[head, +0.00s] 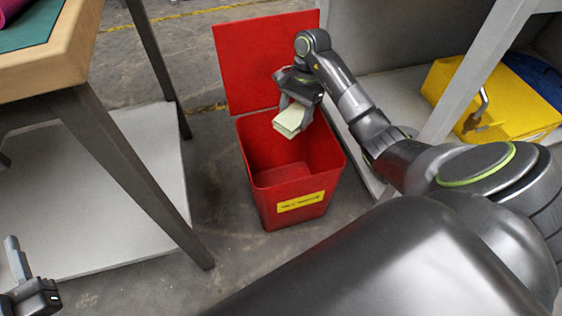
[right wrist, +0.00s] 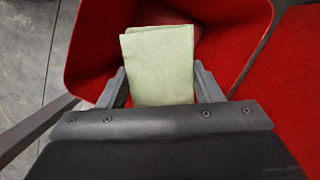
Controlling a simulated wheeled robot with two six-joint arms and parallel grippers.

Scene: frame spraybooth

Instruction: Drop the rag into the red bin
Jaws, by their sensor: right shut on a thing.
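The rag (head: 290,120) is a pale green folded cloth. My right gripper (head: 296,107) is shut on it and holds it over the open mouth of the red bin (head: 262,200). In the right wrist view the rag (right wrist: 160,68) sits between the two fingers (right wrist: 160,88), with the bin's inside (right wrist: 95,60) beyond it. The bin stands on the floor with its red lid (head: 262,60) raised at the back and a yellow label on its front. The bin's visible bottom looks empty. My left gripper (head: 18,270) shows only partly at the lower left, apart from the bin.
A wood-topped table (head: 45,75) with dark legs and a pale lower shelf (head: 100,220) stands to the left. A grey bench frame (head: 470,75) is on the right, with a yellow case (head: 490,105) on its shelf. Bare floor lies around the bin's front left.

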